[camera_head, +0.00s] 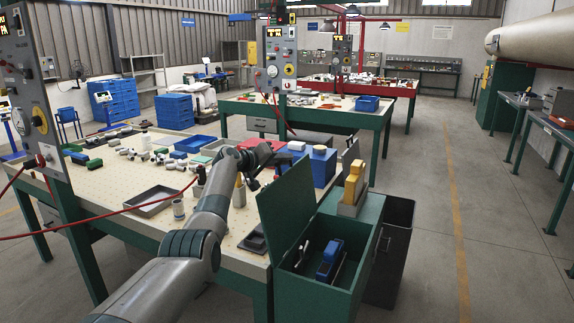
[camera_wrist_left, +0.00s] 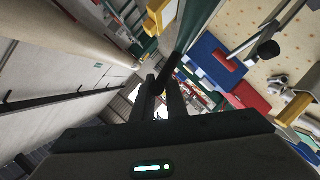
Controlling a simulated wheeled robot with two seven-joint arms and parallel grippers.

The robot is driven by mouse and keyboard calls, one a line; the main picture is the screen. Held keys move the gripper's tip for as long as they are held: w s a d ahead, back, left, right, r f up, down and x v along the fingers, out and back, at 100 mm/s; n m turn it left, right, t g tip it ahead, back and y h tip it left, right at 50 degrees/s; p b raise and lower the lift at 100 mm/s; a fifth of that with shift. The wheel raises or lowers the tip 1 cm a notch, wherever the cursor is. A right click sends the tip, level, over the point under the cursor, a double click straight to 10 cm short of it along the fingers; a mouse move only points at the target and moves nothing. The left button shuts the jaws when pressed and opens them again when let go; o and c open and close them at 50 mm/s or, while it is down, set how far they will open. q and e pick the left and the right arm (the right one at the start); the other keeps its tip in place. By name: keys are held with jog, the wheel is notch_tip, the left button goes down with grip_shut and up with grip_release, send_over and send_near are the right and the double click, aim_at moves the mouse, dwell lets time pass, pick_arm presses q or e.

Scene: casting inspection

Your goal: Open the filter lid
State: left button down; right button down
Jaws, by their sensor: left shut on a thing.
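The filter lid (camera_head: 286,203) is a flat dark green panel on a green box (camera_head: 335,262) at the table's right front corner. It stands raised, close to upright, and the box is open beneath it. My left gripper (camera_head: 279,162) is at the lid's upper edge. In the left wrist view its fingers (camera_wrist_left: 158,88) are shut on a dark part at the end of the green lid (camera_wrist_left: 196,24); the exact contact is dark and hard to see. My right gripper is not in view.
A blue tool (camera_head: 329,259) lies inside the box. A yellow block (camera_head: 354,182) in a grey holder stands on the box's right part. A dark bin (camera_head: 393,250) is beside it. Blue and red containers (camera_head: 322,166) stand behind the lid.

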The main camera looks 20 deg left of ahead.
pick_arm(q)
jog(key=shift+a+f, duration=0.1)
jog(key=shift+f, duration=0.1)
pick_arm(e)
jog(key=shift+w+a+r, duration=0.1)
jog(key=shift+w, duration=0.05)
pick_arm(q)
jog(key=c, duration=1.8)
grip_release()
jog(key=shift+o, duration=0.2)
jog(key=shift+s, duration=0.1)
